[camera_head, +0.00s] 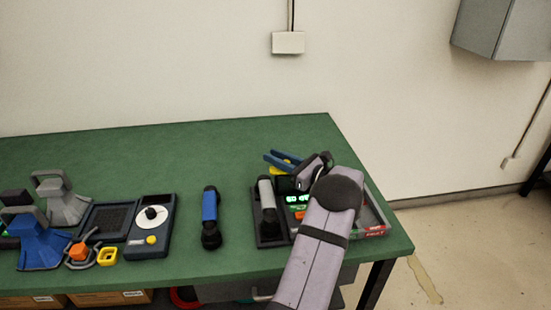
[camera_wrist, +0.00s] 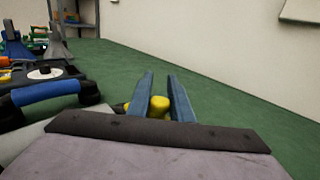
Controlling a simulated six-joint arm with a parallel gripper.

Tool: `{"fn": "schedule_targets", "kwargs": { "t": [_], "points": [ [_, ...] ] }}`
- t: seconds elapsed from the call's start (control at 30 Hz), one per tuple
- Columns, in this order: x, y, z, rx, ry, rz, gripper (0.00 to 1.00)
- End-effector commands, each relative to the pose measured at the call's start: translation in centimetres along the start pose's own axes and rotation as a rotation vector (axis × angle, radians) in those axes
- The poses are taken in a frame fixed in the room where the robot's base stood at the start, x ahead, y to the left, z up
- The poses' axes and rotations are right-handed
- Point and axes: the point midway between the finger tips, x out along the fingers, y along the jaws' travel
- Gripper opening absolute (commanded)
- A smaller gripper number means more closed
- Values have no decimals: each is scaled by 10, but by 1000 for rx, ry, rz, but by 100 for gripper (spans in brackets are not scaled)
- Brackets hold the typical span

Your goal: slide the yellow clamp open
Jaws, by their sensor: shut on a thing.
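A small yellow piece, which I take to be the yellow clamp (camera_wrist: 160,105), sits between the blue fingers of my gripper (camera_wrist: 160,88) in the wrist view. The fingers are shut on it. In the head view my gripper (camera_head: 271,158) reaches over the far side of the console, near the back right of the table. Only a bit of the yellow clamp (camera_head: 277,168) shows there, beside the fingers. My wrist and arm hide most of the console's right side. I cannot tell how far the clamp is slid.
A console with a lit green display (camera_head: 297,199) and a grey handset (camera_head: 267,199) stands under my arm. A blue handset (camera_head: 210,207) lies to its left. A panel with a white dial (camera_head: 152,218) and other devices stand further left. The green table's (camera_head: 225,150) back strip is clear.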

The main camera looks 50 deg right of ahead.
Motion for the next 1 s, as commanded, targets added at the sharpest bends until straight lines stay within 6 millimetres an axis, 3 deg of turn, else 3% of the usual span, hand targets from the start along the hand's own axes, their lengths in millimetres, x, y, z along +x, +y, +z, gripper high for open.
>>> {"fn": "schedule_targets", "kwargs": {
  "t": [0.3,0.67,0.7,0.77,1.0],
  "points": [
    [-16,-16,-3,-4,-3,-1,0],
    [-20,-20,1,-1,0,-5,0],
    [-20,-20,1,-1,1,-6,22],
    [-20,-20,1,-1,0,-6,36],
    [-19,-19,0,0,0,-2,38]
  ]
}}
